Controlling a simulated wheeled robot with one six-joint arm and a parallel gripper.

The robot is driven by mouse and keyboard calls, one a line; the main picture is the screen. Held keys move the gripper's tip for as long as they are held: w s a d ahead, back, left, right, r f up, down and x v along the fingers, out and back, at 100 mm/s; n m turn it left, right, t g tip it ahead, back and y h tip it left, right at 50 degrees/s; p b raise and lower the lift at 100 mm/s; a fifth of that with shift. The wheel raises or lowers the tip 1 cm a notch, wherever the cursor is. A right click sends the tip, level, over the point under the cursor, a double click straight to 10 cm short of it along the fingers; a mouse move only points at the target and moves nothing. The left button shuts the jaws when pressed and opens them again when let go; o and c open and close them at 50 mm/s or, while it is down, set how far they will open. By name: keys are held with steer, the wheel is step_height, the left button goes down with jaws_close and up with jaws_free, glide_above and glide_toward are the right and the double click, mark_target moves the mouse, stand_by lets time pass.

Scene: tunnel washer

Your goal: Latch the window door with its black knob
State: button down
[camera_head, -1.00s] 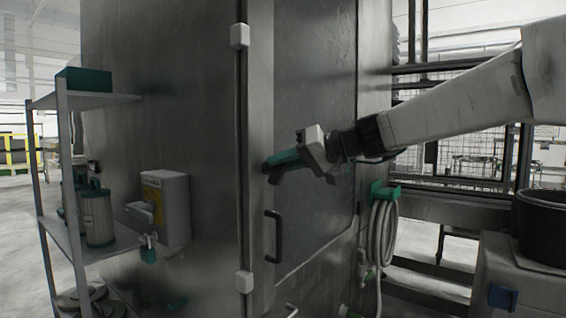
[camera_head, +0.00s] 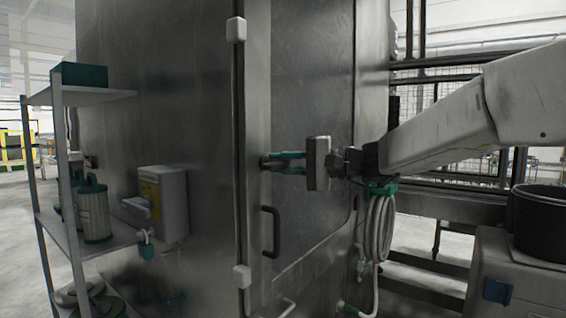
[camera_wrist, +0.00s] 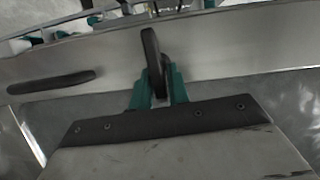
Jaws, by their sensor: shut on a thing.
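The window door (camera_head: 315,75) is a tall grey steel panel with a framed pane, and it looks flush with the machine's front. Its black knob (camera_head: 264,162) sits on the left edge strip, mostly covered by my gripper (camera_head: 274,163) in the head view. The wrist view shows the knob (camera_wrist: 150,45) as a dark elongated piece standing between the green fingers of my gripper (camera_wrist: 160,72). The fingers are shut on it, with its far end sticking out beyond them. Whether the latch is engaged cannot be seen.
A black pull handle (camera_head: 271,232) is below the knob; it also shows in the wrist view (camera_wrist: 50,83). White hinge-like blocks (camera_head: 236,30) line the seam. A switch box (camera_head: 163,205) and shelf rack (camera_head: 95,97) stand left. A coiled hose (camera_head: 378,235) hangs right.

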steer(key=shift+f+m, duration=0.1)
steer(key=shift+m, duration=0.3)
steer(key=c, duration=1.5)
jaws_free()
steer(key=v, duration=0.8)
